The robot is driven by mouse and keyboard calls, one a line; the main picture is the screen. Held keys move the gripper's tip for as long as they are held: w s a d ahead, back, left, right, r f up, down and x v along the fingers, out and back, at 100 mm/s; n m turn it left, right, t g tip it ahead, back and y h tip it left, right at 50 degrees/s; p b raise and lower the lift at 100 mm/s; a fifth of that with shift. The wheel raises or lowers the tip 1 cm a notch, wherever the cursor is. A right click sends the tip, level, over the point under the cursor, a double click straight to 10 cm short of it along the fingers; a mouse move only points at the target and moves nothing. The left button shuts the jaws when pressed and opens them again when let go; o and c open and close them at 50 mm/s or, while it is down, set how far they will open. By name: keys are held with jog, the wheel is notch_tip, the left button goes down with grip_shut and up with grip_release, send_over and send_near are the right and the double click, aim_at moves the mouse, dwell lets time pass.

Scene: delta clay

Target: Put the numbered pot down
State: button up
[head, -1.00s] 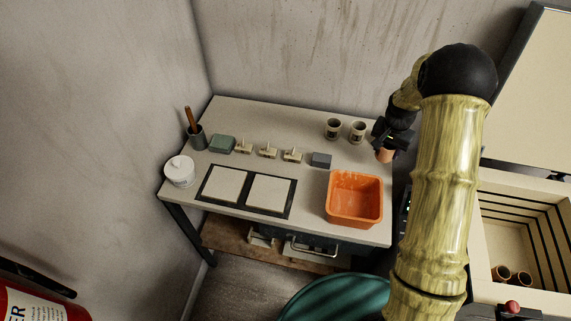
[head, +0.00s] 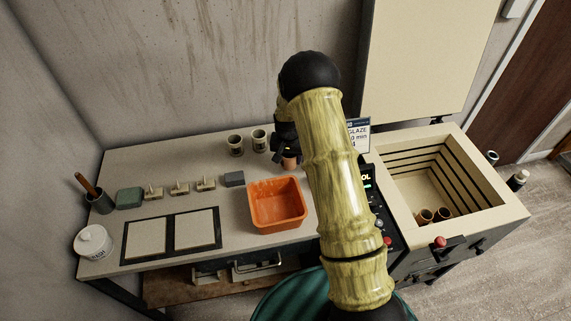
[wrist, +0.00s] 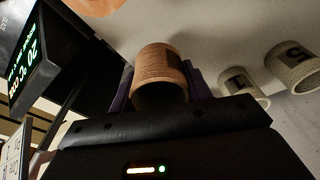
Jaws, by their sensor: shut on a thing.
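My gripper (wrist: 160,85) is shut on a reddish-brown clay pot (wrist: 163,68), with a jaw on each side of it. A dark mark shows on the pot's side, but I cannot read it. In the head view the held pot (head: 290,162) shows below my gripper (head: 288,152), at the right end of the worktable (head: 150,158), behind the orange tub. I cannot tell whether it touches the tabletop. Two greyish pots with dark number marks, one (head: 236,145) and another (head: 260,140), stand on the table just left of my gripper; the wrist view shows them at right (wrist: 240,88).
The orange tub (head: 277,222) is in front of the held pot. A grey block (head: 234,179), several small stamps (head: 180,188) and two framed tiles (head: 195,228) lie leftward.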

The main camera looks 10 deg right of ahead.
aim_at(289, 165)
jog(key=shift+f, duration=0.3)
jog(key=shift+f+p, duration=0.35)
jog(key=shift+f, duration=1.55)
jog(key=o, duration=1.2)
jog(key=shift+f, duration=0.1)
jog(key=shift+c, duration=0.2)
jog(key=r, duration=0.3)
jog(key=s+r+b, duration=0.1)
jog(key=r, duration=0.3)
jog(key=r+b, duration=0.1)
jog(key=r, duration=0.3)
jog(key=shift+s+a+r, duration=0.2)
jog(key=shift+s+a, duration=0.05)
jog(key=shift+a, duration=0.1)
jog(key=shift+s+r, duration=0.1)
jog(key=shift+r, duration=0.25)
